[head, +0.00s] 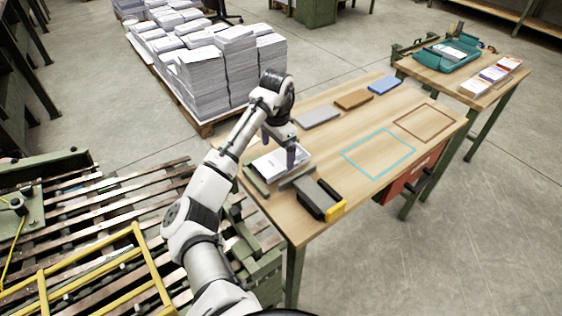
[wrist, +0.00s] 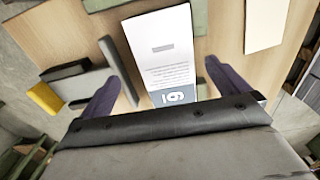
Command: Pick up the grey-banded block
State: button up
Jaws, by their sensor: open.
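The grey-banded block (head: 272,163) is a white, printed stack lying near the left end of the wooden table (head: 385,150). In the wrist view the block (wrist: 163,45) lies between the fingers, with its grey-blue band and large numerals at the near end. My gripper (head: 288,152) is open over the block, with a purple finger in front of it in the head view. In the wrist view the purple fingers of the gripper (wrist: 155,92) stand on either side of the block. I cannot tell how far above it they are.
A green strip (head: 256,181) and a dark box with a yellow end (head: 318,198) stand close to the block. Grey (head: 317,117), brown (head: 353,99) and blue (head: 384,84) slabs line the back. Cyan (head: 378,153) and brown (head: 423,121) outlines are empty.

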aim_at(277, 161)
jog(key=f, duration=0.1)
jog(key=f+p, duration=0.1)
jog(key=f, duration=0.2)
jog(key=shift+w+a, duration=0.2)
jog(key=shift+w, duration=0.1)
jog(key=shift+f, duration=0.7)
jog(key=c, duration=1.1)
jog(key=shift+c, duration=0.3)
jog(key=shift+r, duration=0.15)
